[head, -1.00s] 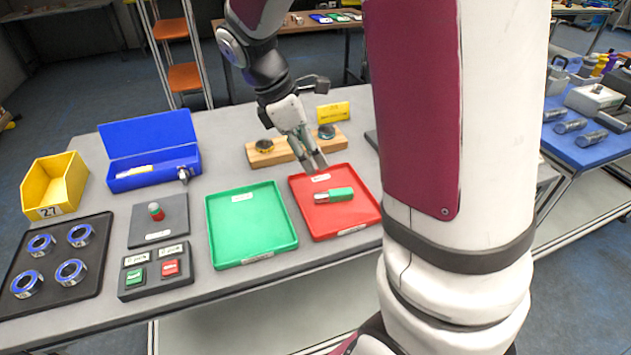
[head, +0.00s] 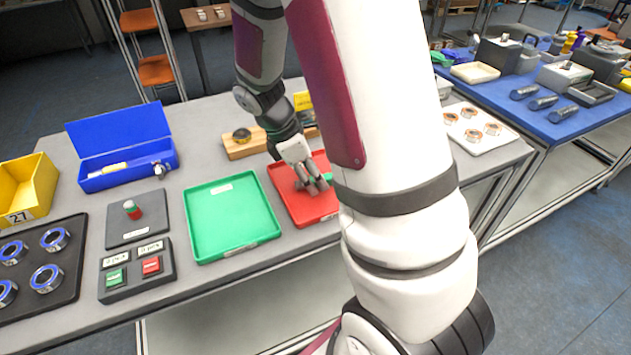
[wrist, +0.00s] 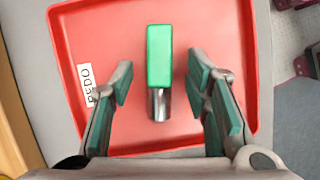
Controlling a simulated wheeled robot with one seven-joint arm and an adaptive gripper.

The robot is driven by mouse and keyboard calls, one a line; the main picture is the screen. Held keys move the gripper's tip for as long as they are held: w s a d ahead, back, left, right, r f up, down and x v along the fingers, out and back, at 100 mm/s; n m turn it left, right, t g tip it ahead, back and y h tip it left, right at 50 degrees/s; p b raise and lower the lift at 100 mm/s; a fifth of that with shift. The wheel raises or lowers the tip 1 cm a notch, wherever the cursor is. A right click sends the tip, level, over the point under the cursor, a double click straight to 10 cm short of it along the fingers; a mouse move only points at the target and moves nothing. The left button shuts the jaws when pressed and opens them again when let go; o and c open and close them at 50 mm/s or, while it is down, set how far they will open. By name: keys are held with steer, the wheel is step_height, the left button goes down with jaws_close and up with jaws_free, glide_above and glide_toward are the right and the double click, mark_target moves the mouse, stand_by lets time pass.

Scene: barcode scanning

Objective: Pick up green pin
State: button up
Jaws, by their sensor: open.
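The green pin lies on its side in the red tray. In the wrist view the pin (wrist: 159,62) has a green block-like body and a short metal end pointing toward me. My gripper (wrist: 160,92) is open above the tray, with a padded finger on each side of the metal end and nothing between them but the pin below. In the head view my gripper (head: 318,187) hangs over the red tray (head: 287,196) and covers most of the pin; only a bit of green shows beside the fingers. I cannot tell how high the fingertips are above the pin.
An empty green tray (head: 232,218) sits left of the red tray. A button box (head: 136,269), a pad with a small red-green piece (head: 132,210) and a blue open box (head: 125,165) stand further left. A wooden block (head: 243,149) is behind.

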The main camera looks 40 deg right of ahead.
steer(key=shift+f, duration=0.1)
steer(key=shift+c, duration=0.5)
jaws_close()
